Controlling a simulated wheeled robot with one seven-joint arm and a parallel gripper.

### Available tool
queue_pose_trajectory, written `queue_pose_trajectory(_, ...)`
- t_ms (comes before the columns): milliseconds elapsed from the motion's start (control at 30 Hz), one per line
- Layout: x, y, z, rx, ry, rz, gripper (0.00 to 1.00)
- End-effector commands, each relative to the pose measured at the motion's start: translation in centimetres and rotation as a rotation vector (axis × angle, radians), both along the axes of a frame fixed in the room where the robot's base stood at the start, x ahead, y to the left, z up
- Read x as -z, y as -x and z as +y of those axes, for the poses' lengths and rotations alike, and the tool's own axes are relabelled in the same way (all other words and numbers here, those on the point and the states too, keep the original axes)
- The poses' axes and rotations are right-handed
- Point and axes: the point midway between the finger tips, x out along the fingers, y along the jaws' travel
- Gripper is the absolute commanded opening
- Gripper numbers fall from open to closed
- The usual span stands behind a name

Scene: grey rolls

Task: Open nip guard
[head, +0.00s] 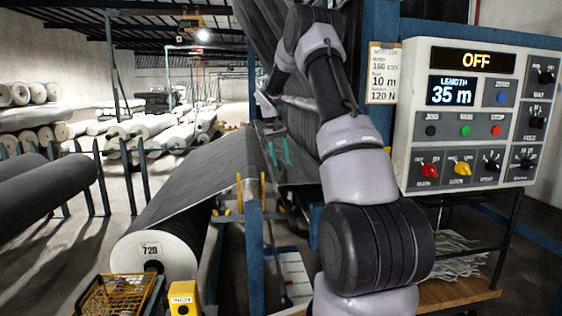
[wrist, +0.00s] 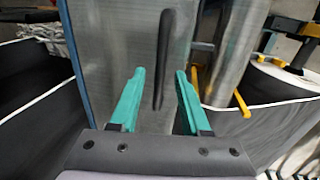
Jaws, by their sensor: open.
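The nip guard (wrist: 105,45) appears in the wrist view as a grey mesh-like panel with a blue edge at its left. A long black bar handle (wrist: 165,45) runs along it. My gripper (wrist: 160,72) is open, with one teal finger on each side of the handle in the picture. I cannot tell whether the handle is within the fingers' depth, and no contact shows. In the head view my gripper (head: 280,158) points down at the machine, left of my arm. My arm hides much of the guard area there.
A control panel (head: 470,115) at the right reads OFF and 35 m. A dark web (head: 205,175) runs down to a roll (head: 155,255) marked 720. A yellow crate (head: 115,294) and yellow box (head: 184,298) stand in front. Yellow brackets (wrist: 242,103) lie right of my gripper.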

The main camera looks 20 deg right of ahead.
Motion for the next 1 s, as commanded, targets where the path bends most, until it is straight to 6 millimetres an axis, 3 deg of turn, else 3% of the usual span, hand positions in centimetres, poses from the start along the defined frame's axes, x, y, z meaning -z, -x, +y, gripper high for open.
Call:
queue_pose_trajectory(367,0.89,0.07,-0.1,-0.001,-0.001,0.001,0.47)
queue_pose_trajectory(400,0.88,0.07,-0.1,-0.001,-0.001,0.001,0.43)
queue_pose_trajectory(500,0.87,0.07,-0.11,-0.001,-0.001,0.001,0.05)
queue_pose_trajectory(533,0.86,0.06,-0.11,-0.001,-0.001,0.0,0.0)
queue_pose_trajectory(1000,0.82,0.05,-0.11,-0.001,-0.001,0.0,0.0)
